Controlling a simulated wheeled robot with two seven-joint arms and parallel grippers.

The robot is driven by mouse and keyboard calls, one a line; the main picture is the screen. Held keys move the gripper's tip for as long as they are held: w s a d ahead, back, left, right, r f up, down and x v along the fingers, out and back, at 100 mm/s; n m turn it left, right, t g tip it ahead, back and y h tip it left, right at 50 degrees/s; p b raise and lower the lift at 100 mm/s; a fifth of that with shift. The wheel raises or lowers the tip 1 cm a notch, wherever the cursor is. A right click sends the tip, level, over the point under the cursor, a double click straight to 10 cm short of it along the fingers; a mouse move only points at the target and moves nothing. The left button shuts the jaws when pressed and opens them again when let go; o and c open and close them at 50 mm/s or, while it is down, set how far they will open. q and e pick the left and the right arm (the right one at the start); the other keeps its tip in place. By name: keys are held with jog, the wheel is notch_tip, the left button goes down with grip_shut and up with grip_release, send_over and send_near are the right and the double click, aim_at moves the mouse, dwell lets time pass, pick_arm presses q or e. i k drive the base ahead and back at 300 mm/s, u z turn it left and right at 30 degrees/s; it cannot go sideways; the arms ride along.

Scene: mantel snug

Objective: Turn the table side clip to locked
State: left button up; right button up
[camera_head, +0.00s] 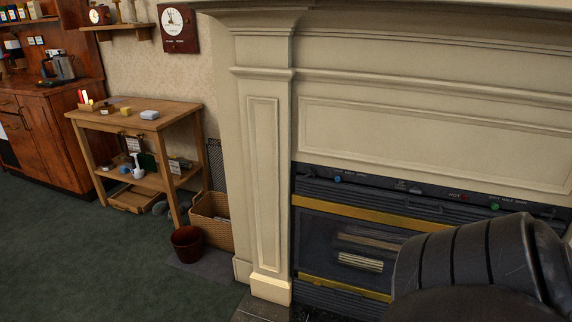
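A small wooden side table (172,109) stands against the wall at left, beside the fireplace. A whitish tag-like item (134,144) shows below the front edge of its top; it is too small to tell whether it is the side clip or which way a clip is turned. Neither of my grippers is in view.
A wicker basket (211,222) and a dark red bin (187,243) stand right of the table. A cream fireplace surround (264,180) fills the middle and right. Green carpet (90,265) is clear before the table.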

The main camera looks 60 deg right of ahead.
aim_at(312, 170)
jog(key=z, duration=0.6)
jog(key=i, duration=1)
jog(key=z, duration=1.2)
jog(key=i, duration=0.15)
jog(key=z, duration=0.15)
